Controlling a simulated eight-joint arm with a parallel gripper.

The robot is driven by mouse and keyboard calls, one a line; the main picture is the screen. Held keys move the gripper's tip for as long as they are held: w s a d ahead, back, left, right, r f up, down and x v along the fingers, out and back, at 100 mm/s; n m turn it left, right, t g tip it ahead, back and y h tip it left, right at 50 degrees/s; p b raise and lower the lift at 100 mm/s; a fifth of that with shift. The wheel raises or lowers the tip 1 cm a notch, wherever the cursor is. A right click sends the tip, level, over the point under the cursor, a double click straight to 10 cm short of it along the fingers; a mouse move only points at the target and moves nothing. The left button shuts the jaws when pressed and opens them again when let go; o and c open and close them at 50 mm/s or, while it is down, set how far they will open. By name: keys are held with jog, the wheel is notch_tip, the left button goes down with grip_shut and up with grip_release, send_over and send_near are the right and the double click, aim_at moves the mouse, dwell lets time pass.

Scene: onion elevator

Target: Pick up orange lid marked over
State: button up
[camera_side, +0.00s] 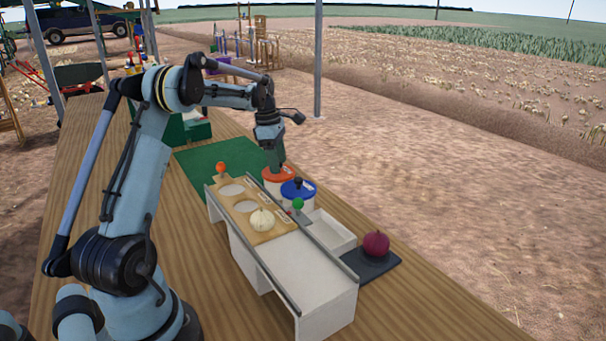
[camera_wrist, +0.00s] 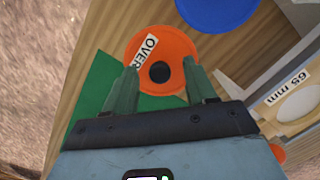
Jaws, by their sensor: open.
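The orange lid (camera_wrist: 178,47) carries a white label reading OVER and a dark round knob (camera_wrist: 159,72) at its middle. In the side view the orange lid (camera_side: 270,175) sits on a white tub, behind the blue-lidded one. My gripper (camera_wrist: 158,78) is open in the wrist view, with its two green fingers over the lid on either side of the knob. In the side view my gripper (camera_side: 277,166) points down at the orange lid and partly hides it.
A blue lid (camera_side: 298,189) on a white tub stands close in front. A wooden sizing board (camera_side: 228,189) with round holes bears a white onion (camera_side: 262,220) above a white chute (camera_side: 310,280). A red onion (camera_side: 376,244) sits on a dark pad. A green mat (camera_side: 205,160) lies behind.

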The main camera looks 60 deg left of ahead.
grip_shut()
dwell(0.3)
